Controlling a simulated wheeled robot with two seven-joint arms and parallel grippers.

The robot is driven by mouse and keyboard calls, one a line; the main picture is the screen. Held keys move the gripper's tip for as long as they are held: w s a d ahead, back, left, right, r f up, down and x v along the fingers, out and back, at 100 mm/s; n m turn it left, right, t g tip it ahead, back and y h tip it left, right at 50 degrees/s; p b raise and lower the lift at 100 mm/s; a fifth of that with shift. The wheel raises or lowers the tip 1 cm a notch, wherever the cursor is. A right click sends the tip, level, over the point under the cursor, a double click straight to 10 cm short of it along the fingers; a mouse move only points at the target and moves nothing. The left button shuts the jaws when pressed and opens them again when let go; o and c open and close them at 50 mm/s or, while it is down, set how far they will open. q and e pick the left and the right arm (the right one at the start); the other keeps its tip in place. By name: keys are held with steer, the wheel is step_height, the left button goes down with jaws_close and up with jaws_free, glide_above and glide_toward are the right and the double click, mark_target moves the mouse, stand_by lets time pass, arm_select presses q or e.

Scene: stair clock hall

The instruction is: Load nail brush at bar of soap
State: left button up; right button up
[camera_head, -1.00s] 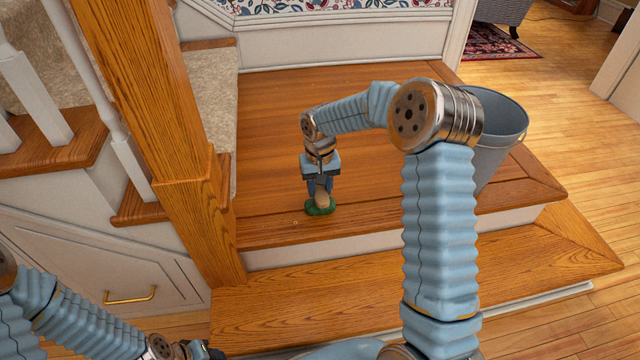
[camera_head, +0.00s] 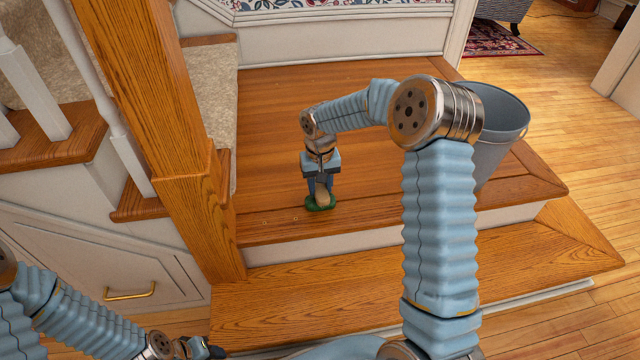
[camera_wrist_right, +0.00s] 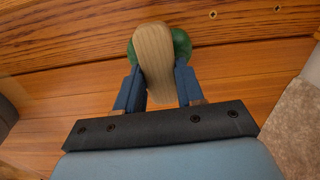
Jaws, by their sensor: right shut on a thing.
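My right gripper (camera_head: 319,185) points down over the top landing and is shut on the wooden nail brush (camera_head: 322,199). In the right wrist view, the pale, rounded brush (camera_wrist_right: 154,60) sits between the two blue fingers (camera_wrist_right: 157,88). The green bar of soap (camera_head: 310,205) lies on the landing boards under the brush. In the wrist view, the soap (camera_wrist_right: 182,43) shows on both sides of the brush's far end; the brush hides its middle and whether they touch. My left gripper (camera_head: 207,349) is low at the left, partly visible, its jaws unclear.
A grey bucket (camera_head: 503,120) stands on the right of the landing. A wooden newel post (camera_head: 185,190) and carpeted stairs (camera_head: 205,95) are on the left. The landing (camera_head: 270,130) is clear behind the gripper. A lower step (camera_head: 400,275) runs along its front.

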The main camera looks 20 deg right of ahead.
mark_target(320, 187)
steer(key=shift+f, duration=0.5)
stand_by(1.0)
steer(key=shift+r+p, duration=2.2)
steer(key=shift+r, duration=1.4)
steer(key=shift+s+f, duration=0.1)
